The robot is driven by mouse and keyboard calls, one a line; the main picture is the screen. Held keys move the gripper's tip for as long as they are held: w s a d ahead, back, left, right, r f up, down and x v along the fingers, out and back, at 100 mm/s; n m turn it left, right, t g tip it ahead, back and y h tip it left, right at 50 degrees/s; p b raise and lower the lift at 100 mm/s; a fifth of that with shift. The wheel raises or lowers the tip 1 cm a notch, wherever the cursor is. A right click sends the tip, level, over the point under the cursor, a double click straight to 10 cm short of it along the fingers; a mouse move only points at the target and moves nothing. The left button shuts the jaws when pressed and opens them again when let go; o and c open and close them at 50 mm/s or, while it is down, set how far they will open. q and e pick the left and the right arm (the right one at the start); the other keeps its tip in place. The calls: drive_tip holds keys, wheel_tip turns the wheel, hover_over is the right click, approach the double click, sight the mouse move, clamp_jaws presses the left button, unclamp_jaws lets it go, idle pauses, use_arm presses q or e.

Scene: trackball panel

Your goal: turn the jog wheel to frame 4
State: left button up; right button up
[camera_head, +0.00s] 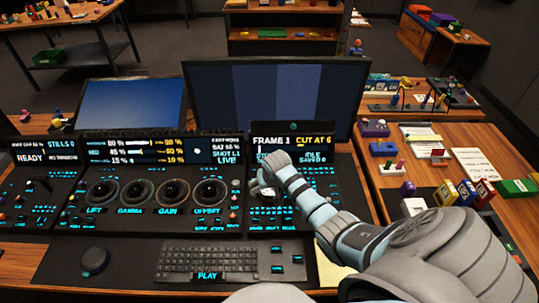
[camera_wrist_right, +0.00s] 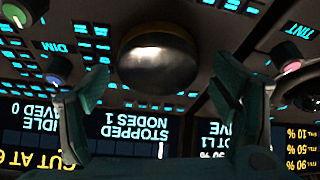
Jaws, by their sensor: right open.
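The right-hand screen (camera_head: 293,139) reads "FRAME 1" and "CUT AT 6". A round, dark metallic knob (camera_wrist_right: 158,58), which looks like the jog wheel, stands on the panel in the right wrist view. In the head view it is hidden by my right gripper (camera_head: 263,182). That gripper is open over the right part of the console, below the screen. In the right wrist view its fingers (camera_wrist_right: 162,84) stand apart on either side of the knob's near edge, with a gap on both sides. My left gripper is not in view.
Four large trackballs (camera_head: 171,192) lie in a row left of my right gripper. Small lit buttons and coloured knobs (camera_wrist_right: 58,68) surround the round knob. A keyboard (camera_head: 205,260) and a black disc (camera_head: 94,260) lie in front. A monitor (camera_head: 277,95) stands behind.

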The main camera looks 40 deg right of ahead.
drive_tip(key=shift+s, duration=0.15)
drive_tip(key=shift+r, duration=0.1)
drive_tip(key=shift+c, duration=1.4)
drive_tip(key=c, duration=0.9)
drive_tip(key=shift+p, duration=0.3)
